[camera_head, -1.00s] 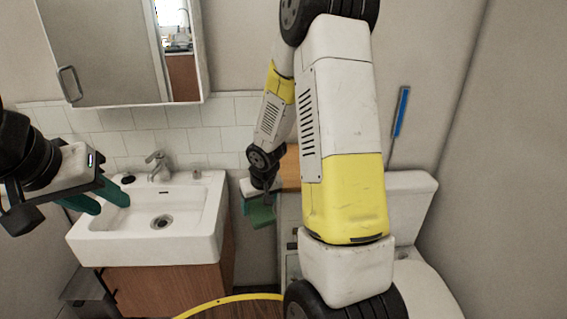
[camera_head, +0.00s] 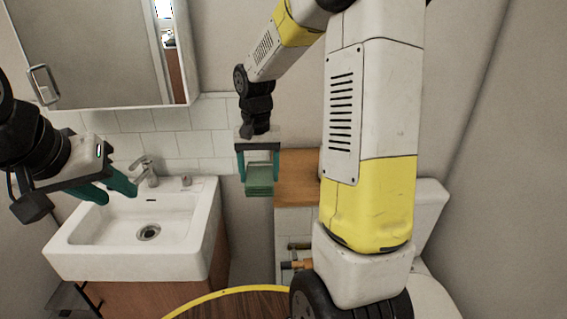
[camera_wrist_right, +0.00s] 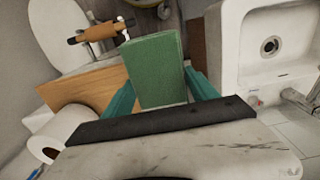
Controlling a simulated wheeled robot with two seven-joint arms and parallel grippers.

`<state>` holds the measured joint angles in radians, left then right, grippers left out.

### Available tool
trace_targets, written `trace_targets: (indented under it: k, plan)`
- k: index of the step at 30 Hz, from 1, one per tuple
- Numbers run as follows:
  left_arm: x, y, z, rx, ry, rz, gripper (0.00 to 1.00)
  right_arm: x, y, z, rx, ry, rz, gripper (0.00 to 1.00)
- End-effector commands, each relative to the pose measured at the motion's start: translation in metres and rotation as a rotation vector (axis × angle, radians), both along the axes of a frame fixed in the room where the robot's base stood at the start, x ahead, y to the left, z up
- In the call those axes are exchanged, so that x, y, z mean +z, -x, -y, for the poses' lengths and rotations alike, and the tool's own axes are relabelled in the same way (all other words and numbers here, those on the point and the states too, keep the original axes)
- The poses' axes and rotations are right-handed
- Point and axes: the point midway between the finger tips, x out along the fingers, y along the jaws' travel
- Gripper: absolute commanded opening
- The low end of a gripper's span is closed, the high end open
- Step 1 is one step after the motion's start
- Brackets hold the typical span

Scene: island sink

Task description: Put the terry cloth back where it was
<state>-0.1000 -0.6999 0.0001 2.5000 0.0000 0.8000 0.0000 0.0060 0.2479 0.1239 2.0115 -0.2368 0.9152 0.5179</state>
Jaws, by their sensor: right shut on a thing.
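The terry cloth (camera_head: 259,180) is a green folded block. It is between the teal fingers of my right gripper (camera_head: 259,172), which is shut on it and points down. It hangs in the air in front of the tiled wall, between the sink and the wooden shelf. In the right wrist view the cloth (camera_wrist_right: 156,70) sticks out past the fingertips, with the wooden shelf (camera_wrist_right: 92,88) behind it to the left. My left gripper (camera_head: 116,190) is over the left rim of the sink, with its two teal fingers apart and nothing seen between them.
The white sink (camera_head: 185,232) with a chrome faucet (camera_head: 143,170) stands at the left. The wooden shelf (camera_head: 297,186) is right of the cloth, partly behind my right arm. The toilet (camera_head: 428,205) is at the right. A white paper roll (camera_wrist_right: 42,149) lies near the shelf's end.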

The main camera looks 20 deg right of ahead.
Motion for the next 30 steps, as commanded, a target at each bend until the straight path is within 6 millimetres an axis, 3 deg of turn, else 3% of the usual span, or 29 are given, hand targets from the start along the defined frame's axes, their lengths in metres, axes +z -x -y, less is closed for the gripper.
trace_targets:
  k: [9, 15, 22, 30]
  plan:
    - [0.000, 0.000, 0.000, 0.000, 0.000, 0.000, 0.36, -0.010, -0.033, 0.081, -0.007, 0.001, 0.000, 0.35]
    - [0.000, 0.000, 0.000, 0.000, 0.000, 0.000, 0.36, -0.013, -0.050, 0.119, -0.004, 0.001, 0.001, 0.35]
    - [0.000, 0.000, 0.000, 0.000, 0.000, 0.000, 0.36, -0.019, -0.054, 0.130, 0.000, 0.001, -0.001, 0.35]
    - [0.000, 0.000, 0.000, 0.000, 0.000, 0.000, 0.36, -0.049, -0.054, 0.129, 0.001, 0.001, 0.000, 0.35]
